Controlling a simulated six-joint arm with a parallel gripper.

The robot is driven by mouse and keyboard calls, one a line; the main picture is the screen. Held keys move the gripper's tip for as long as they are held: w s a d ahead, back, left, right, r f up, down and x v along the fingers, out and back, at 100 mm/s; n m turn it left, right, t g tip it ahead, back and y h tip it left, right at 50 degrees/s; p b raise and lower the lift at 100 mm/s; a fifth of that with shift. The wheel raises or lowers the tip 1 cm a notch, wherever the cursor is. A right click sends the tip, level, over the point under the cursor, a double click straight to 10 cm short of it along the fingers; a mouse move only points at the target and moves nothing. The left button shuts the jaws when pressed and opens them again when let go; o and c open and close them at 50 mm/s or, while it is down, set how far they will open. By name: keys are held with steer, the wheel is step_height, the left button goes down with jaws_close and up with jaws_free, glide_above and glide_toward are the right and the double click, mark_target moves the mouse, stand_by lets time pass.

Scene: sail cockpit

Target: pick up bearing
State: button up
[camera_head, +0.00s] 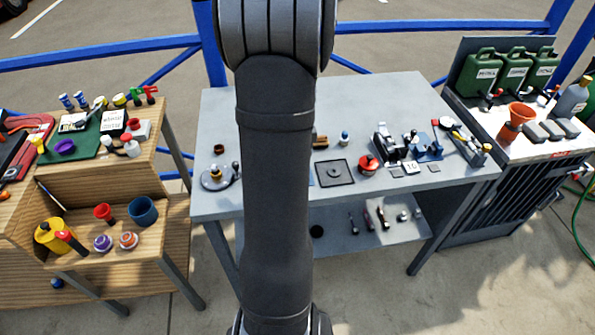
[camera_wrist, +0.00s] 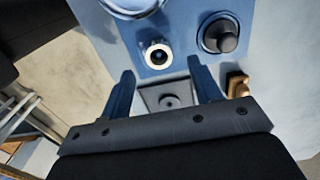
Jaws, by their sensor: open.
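In the wrist view, a small pale metal ring with a dark centre (camera_wrist: 156,54), which looks like the bearing, sits on a blue-grey surface. It lies just beyond the fingertips, between their lines. My gripper (camera_wrist: 160,68) is open, with its two blue-grey fingers apart and nothing visible held. Height above the surface is hard to tell. In the head view my arm covers the middle of the bench, and I cannot make out the gripper or the ring there.
The grey bench (camera_head: 400,95) holds a dark square plate (camera_head: 335,172) and a red-topped item (camera_head: 368,164). In the wrist view, a black knob (camera_wrist: 220,36) stands right of the ring, a brass piece (camera_wrist: 238,86) lies near the right finger, and a square plate (camera_wrist: 169,99) shows between the fingers.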

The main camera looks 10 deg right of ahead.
steer(key=f, duration=0.3)
steer(key=shift+a+f, duration=0.2)
steer(key=shift+c, duration=0.2)
steer(key=c, duration=1)
steer(key=shift+c, duration=0.2)
steer(key=shift+r, duration=0.15)
step_height(320, 180, up, 4)
steer(key=shift+s+d+r, duration=0.1)
steer(key=shift+d+r, duration=0.05)
steer(key=s+d+r, duration=0.6)
steer(key=s+d, duration=0.2)
steer(key=shift+r, duration=0.25)
steer(key=shift+d+r, duration=0.1)
